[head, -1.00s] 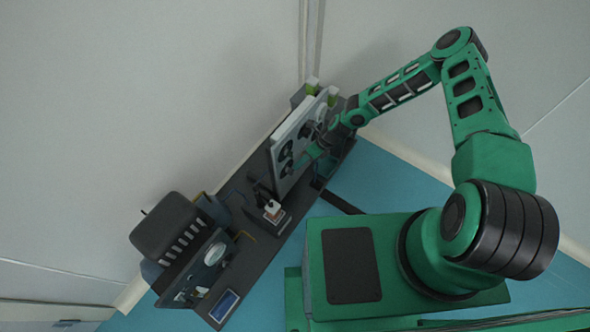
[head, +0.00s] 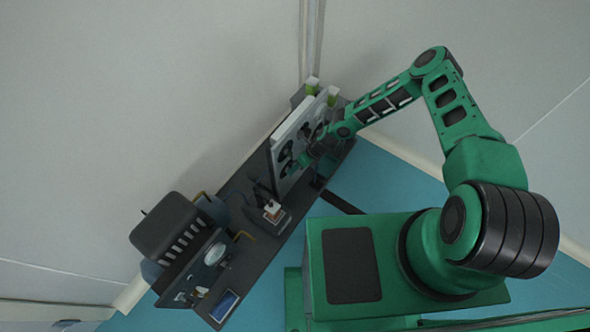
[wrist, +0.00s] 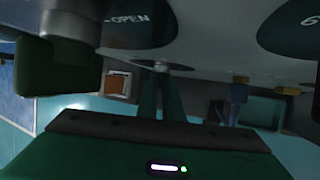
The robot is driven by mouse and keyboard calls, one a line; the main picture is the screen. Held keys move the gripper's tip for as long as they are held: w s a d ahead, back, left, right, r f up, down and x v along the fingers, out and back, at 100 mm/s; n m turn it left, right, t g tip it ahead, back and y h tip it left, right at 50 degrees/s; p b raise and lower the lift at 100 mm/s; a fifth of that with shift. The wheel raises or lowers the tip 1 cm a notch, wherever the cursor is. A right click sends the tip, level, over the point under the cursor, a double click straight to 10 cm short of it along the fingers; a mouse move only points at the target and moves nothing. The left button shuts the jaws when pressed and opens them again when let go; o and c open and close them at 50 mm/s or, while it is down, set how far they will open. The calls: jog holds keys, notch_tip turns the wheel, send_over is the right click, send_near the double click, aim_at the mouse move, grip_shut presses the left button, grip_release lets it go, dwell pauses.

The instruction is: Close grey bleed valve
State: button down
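The upright pale panel (head: 278,140) carries several dark round dials. My gripper (head: 302,163) is close against its front in the head view, small and partly hidden by my wrist. In the wrist view, two narrow green fingers (wrist: 163,88) reach up from the gripper body, close together. Their tips end at or just in front of a small grey knob-like part (wrist: 164,65) under the panel face. I cannot tell whether they touch or grip it. Above it is a dark dial marked OPEN (wrist: 130,20). The valve's setting cannot be read.
A second dark dial (wrist: 292,28) with a number is at the upper right. A dark green block (wrist: 62,65) stands close on the left. In the head view, a dark bench (head: 255,250) carries a small boxed device (head: 271,213) and a dark grey unit (head: 165,229).

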jog(key=shift+s+a+n+t+h, duration=0.15)
jog(key=shift+s+t+h, duration=0.05)
jog(key=shift+t+h, duration=0.35)
jog(key=shift+s+a+n+t+h, duration=0.15)
jog(key=shift+t+h, duration=0.3)
jog(key=shift+t, duration=0.1)
jog(key=shift+t+h, duration=0.4)
jog(key=shift+t, duration=0.1)
jog(key=c, duration=1.9)
grip_release()
jog(key=shift+r, duration=0.1)
